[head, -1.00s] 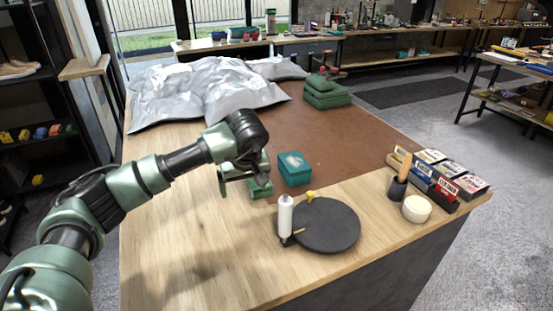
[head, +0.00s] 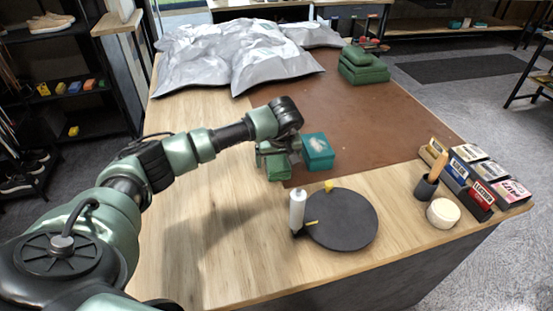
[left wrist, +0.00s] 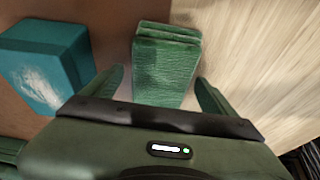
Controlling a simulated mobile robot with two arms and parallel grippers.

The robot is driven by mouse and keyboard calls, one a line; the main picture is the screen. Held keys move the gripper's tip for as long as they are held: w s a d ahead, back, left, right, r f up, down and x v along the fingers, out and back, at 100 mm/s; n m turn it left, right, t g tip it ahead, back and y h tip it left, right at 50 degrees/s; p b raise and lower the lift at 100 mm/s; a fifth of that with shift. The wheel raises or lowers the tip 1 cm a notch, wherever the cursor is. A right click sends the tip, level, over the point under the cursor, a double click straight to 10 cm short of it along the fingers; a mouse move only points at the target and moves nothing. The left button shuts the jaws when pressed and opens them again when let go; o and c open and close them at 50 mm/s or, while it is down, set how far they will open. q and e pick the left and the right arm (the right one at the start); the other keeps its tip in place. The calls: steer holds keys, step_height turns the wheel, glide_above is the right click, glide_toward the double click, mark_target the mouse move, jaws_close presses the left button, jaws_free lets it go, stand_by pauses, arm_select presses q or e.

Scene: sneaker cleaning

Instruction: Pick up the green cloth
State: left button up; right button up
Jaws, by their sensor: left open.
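A folded green cloth (head: 278,172) lies on the table at the left edge of the brown mat. In the left wrist view the green cloth (left wrist: 166,66) sits between the two fingers of my left gripper (left wrist: 160,88). In the head view my left gripper (head: 273,155) is above the cloth and partly hides it. The gripper is open, with a finger on either side of the near end of the cloth. I cannot tell whether the fingers touch it. My right gripper is not in view.
A teal box (head: 317,152) stands close beside the cloth; it also shows in the left wrist view (left wrist: 45,58). A black round disc (head: 345,222) and a white bottle (head: 297,208) are nearer. A stack of green cloths (head: 363,68) and crumpled silver sheets (head: 235,52) lie farther back.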

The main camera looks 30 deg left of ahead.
mark_target(277, 159)
arm_select(q)
steer(key=c, duration=1.4)
steer(key=shift+c, duration=0.2)
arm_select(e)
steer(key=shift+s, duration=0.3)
arm_select(q)
steer(key=shift+r, duration=0.1)
